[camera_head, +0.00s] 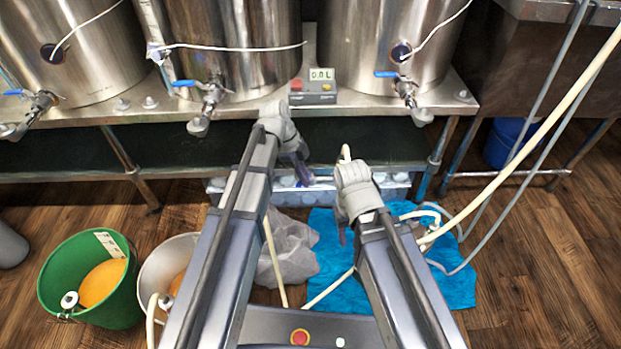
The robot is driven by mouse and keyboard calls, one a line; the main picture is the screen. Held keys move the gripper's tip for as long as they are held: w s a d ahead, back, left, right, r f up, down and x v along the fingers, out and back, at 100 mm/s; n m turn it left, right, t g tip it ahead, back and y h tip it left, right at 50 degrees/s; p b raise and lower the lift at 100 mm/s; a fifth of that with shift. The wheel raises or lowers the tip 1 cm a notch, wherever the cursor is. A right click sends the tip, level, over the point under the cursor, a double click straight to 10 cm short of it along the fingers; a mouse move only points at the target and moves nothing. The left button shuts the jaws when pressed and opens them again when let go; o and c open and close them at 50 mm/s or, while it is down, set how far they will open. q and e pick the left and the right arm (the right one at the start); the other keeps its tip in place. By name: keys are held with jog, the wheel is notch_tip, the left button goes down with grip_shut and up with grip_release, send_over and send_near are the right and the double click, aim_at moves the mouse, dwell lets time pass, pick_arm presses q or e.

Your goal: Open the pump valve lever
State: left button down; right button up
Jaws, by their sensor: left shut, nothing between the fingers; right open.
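I cannot tell for certain which part is the pump valve lever. Blue lever handles show on the steel vessels' valves: one at the middle (184,83), one at the right (386,74) and one at the far left (13,92). My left gripper (304,177) is shut and empty, pointing down in front of the bench's lower shelf, below the display box. My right gripper (343,236) is open and empty, low over the blue cloth. Both grippers are apart from these blue handles. My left arm and gripper hide part of the shelf and whatever is behind them.
A box with a 0.0L display (313,91) sits on the steel bench (440,98). A green bucket (68,257) and a pale bucket (160,262) stand lower left. A blue cloth (458,290) and pale hoses (500,178) lie right. The wooden floor is clear at far right.

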pick_arm(q)
jog(key=shift+w+a, duration=0.9)
jog(key=shift+a, duration=0.2)
jog(key=shift+w+a, duration=0.85)
jog(key=shift+a, duration=0.2)
jog(key=shift+w+a, duration=0.15)
jog(key=shift+w, duration=0.2)
jog(key=shift+r, duration=0.1)
jog(key=p+v, duration=0.7)
jog(key=shift+s+r, duration=0.3)
jog(key=shift+r, duration=0.05)
